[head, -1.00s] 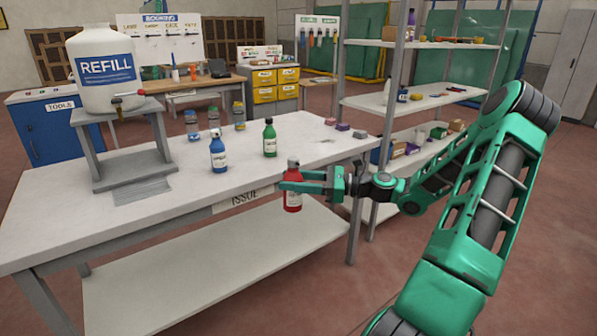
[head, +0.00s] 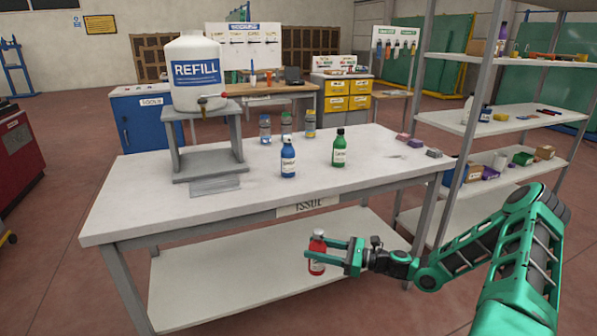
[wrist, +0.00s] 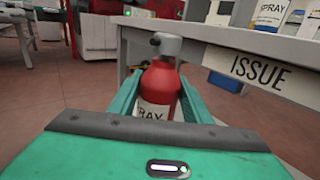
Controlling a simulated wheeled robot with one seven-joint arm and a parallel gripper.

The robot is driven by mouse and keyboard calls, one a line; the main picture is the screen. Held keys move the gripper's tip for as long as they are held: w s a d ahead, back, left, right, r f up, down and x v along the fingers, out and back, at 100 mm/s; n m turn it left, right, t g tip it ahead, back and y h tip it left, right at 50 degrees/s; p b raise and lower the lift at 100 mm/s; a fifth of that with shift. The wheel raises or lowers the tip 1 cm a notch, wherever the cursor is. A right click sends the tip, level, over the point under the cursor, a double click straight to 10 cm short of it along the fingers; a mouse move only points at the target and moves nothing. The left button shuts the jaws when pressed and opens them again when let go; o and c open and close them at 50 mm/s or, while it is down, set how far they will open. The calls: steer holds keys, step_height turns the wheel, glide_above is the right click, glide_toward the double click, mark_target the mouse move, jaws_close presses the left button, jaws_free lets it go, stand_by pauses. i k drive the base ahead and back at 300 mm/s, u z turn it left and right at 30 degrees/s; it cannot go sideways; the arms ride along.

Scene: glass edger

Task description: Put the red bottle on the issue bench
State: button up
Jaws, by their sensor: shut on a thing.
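The red bottle (head: 317,255) is upright between the fingers of my gripper (head: 328,256), which is shut on it. In the head view it is in front of the issue bench (head: 150,206), lower than the bench top and near the ISSUE label. In the wrist view the red bottle (wrist: 160,90) has a grey cap and a white label, with the bench edge and ISSUE sign (wrist: 258,70) behind it to the right. My gripper's green fingers (wrist: 158,95) flank it there.
A blue bottle (head: 288,160) and a green bottle (head: 339,150) stand on the bench, with several small jars behind. A REFILL jug (head: 197,75) sits on a grey stand at the left. The bench top's front left is clear. A shelf rack (head: 445,200) stands at the right.

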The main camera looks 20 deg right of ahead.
mark_target(368, 143)
steer(key=z, duration=1.05)
steer(key=i, duration=0.1)
steer(key=z, duration=1.7)
steer(key=i, duration=2.6)
steer(key=u, duration=0.8)
